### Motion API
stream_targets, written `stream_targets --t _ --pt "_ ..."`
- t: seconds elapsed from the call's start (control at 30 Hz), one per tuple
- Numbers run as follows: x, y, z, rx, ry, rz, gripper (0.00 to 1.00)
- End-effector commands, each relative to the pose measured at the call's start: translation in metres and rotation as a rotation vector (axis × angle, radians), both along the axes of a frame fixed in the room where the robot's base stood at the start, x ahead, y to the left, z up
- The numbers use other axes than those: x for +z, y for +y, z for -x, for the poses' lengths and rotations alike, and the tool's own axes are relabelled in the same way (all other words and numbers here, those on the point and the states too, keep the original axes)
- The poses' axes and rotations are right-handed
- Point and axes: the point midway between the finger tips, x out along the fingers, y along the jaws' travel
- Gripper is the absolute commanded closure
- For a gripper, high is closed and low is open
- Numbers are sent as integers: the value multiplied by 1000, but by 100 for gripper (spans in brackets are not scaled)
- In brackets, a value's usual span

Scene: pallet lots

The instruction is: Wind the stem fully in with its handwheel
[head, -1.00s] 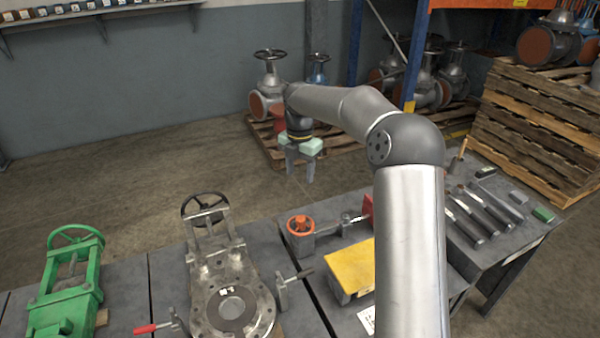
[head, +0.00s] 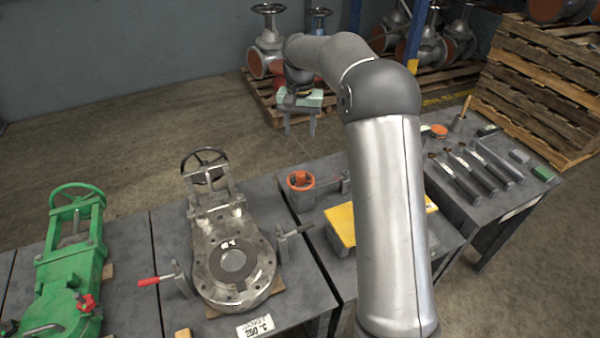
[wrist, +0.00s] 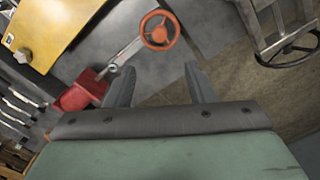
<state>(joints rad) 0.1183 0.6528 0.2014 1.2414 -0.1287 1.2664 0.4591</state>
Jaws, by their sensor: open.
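A grey gate valve (head: 205,262) lies on the middle bench. Its dark handwheel (head: 204,166) stands at the far end on a yoke, and it shows at the upper right of the wrist view (wrist: 288,48). A small orange handwheel (head: 300,181) sits on a fixture to its right; it lies just beyond my fingertips in the wrist view (wrist: 159,30). A green valve (head: 72,265) with a green handwheel (head: 77,197) is at the left. My gripper (head: 299,130) is open and empty, fingers down, apart from every handwheel. I cannot tell how far any stem is out.
Clamps with a red handle (head: 148,281) and a grey handle (head: 295,231) flank the grey valve. A yellow plate (head: 350,222) lies right of it, partly behind my arm. Several tools (head: 470,170) lie on the right bench. Pallets (head: 530,95) stand behind; the floor behind the benches is open.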

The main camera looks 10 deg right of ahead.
Motion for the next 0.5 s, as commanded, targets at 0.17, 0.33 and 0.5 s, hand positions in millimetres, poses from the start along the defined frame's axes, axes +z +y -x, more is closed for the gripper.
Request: stream_targets --t 0.17,0.33,0.5 --pt "1 0 -1 -349 -6 1 51" --pt "-2 0 -1 -463 -7 0 51" --pt "-24 0 0 -467 -4 1 51"
